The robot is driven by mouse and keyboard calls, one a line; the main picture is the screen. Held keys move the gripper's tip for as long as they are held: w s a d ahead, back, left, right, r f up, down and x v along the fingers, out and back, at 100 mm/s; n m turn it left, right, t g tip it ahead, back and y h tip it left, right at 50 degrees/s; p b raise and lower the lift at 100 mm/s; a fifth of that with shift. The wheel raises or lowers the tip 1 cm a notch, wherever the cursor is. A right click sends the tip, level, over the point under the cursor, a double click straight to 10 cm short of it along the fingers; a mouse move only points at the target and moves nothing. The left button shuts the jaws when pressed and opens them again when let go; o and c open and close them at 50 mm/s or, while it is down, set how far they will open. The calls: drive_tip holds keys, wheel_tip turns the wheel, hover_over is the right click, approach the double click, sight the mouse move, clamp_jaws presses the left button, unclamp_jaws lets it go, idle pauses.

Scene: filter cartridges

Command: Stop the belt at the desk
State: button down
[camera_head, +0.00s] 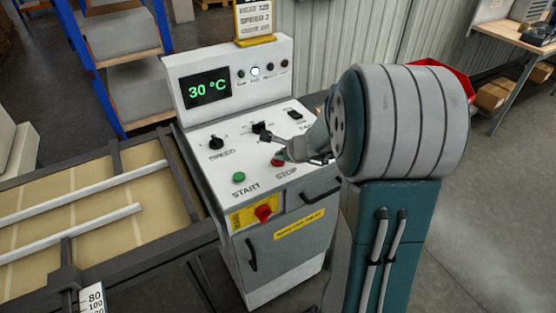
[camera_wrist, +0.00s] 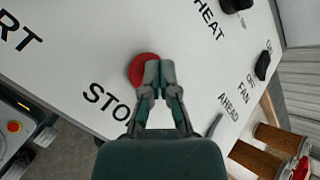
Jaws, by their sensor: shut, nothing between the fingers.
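The control desk (camera_head: 215,170) stands in the middle of the head view, with a white sloping top and an upright display panel. The red STOP button (camera_head: 277,162) is on its top, right of the green START button (camera_head: 239,177). In the wrist view the red STOP button (camera_wrist: 137,70) is partly covered by my fingers. My gripper (camera_wrist: 159,75) is shut and empty, with its fingertips over the button's right part. I cannot tell whether they touch it. In the head view my gripper (camera_head: 268,139) is seen from the side, close to the button.
The SPEED knob (camera_head: 216,143) and a HEAT control sit behind the buttons, with a FAN switch (camera_head: 295,115) at right. A red emergency knob (camera_head: 263,213) is on the front face. The belt (camera_head: 80,215) runs at left. The display (camera_head: 206,89) reads 30 °C.

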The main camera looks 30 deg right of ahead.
drive_tip(key=shift+f, duration=0.15)
idle(0.4)
drive_tip(key=shift+r, duration=0.85)
drive_tip(key=shift+r, duration=0.1)
drive_tip(key=shift+r, duration=2.4)
